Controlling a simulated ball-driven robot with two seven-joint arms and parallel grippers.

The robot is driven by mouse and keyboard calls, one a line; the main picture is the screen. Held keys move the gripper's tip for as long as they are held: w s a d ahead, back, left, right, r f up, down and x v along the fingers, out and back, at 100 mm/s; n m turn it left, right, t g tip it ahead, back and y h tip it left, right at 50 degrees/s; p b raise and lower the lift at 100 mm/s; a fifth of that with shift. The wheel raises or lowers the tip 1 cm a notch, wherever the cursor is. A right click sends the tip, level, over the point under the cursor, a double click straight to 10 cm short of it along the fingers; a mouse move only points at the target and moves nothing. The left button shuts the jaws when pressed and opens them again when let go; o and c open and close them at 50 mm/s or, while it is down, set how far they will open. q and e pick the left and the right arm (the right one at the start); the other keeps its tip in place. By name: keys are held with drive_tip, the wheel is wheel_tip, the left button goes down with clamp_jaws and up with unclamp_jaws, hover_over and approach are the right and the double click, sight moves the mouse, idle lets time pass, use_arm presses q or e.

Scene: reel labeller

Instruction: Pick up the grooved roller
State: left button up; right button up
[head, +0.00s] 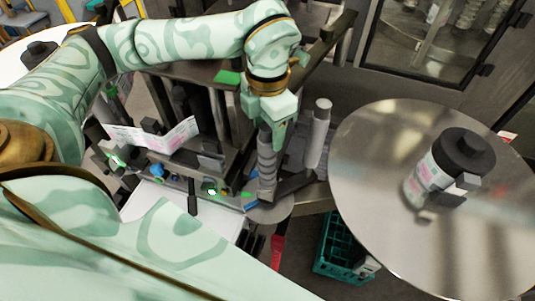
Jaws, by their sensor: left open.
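The grooved roller (266,168) is a grey upright cylinder with ribs around it. It stands near the middle of the labelling machine, above a small round plate. My left gripper (272,130) points down at the roller's upper end and is open. The gripper hides the roller's top, and I cannot tell whether the fingers touch it. My right gripper is not in view.
A smooth grey roller (319,132) stands close to the right of the grooved one. A large round metal disc (370,165) at the right carries a labelled reel with a black hub (464,150). A teal crate (338,255) sits below. A label strip (155,137) is at the left.

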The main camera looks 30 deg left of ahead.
use_arm(q)
clamp_jaws()
